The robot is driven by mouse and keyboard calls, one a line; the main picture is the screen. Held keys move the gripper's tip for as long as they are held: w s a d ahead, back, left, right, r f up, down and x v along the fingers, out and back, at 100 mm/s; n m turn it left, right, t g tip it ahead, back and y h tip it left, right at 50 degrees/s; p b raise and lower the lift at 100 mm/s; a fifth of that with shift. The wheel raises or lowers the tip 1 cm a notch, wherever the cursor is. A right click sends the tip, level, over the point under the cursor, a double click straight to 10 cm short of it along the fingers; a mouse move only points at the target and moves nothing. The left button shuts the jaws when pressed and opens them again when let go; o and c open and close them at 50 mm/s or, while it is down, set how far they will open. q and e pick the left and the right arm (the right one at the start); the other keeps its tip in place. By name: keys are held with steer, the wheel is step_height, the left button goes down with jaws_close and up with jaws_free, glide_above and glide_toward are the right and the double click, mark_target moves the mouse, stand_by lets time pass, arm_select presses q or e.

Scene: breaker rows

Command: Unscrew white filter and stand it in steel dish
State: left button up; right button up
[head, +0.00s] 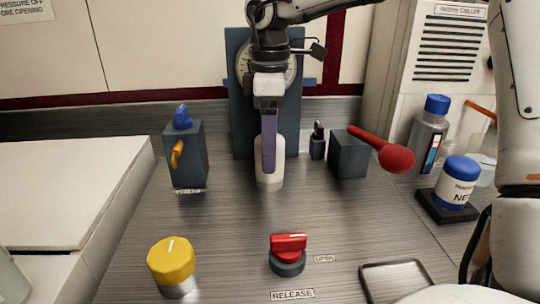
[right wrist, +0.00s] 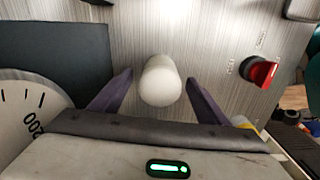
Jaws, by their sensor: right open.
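The white filter (head: 277,168) stands upright on the steel worktop in front of the dark panel with the dial. My right gripper (head: 268,166) is pointing down at it, with one purple finger crossing in front of it in the head view. In the right wrist view the filter's rounded white end (right wrist: 160,82) lies between the two purple fingers, with a gap on each side. The right gripper is open and holds nothing. The steel dish (head: 392,276) is at the lower right, empty where visible, partly cut off and hidden by a white part. My left gripper is out of view.
A red-handled release knob (head: 288,250) and a yellow knob (head: 171,262) stand nearer. A block with blue and orange levers (head: 186,155) is left of the filter. A block with a red-tipped lever (head: 385,152) is right. Blue-capped bottles (head: 455,185) stand further right.

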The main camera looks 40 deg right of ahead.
steer(key=shift+c, duration=0.5)
steer(key=c, duration=1.2)
steer(key=n+p, duration=0.1)
steer(key=n, duration=0.2)
steer(key=shift+r+n, duration=0.1)
steer(key=shift+n, duration=0.2)
steer(key=n+p, duration=0.1)
steer(key=n, duration=0.4)
steer(key=shift+n, duration=0.8)
steer(key=shift+o, duration=0.5)
steer(key=shift+s+r+n+p, duration=0.25)
steer(key=shift+s+n, duration=0.2)
steer(key=shift+n, duration=0.35)
steer(key=shift+o, duration=1.2)
steer(key=shift+s+d+n, duration=0.1)
steer(key=shift+n, duration=0.8)
steer(key=n, duration=0.2)
steer(key=n+p, duration=0.1)
steer(key=shift+w+n, duration=0.25)
steer(key=shift+n, duration=0.15)
steer(key=shift+c, duration=1.1)
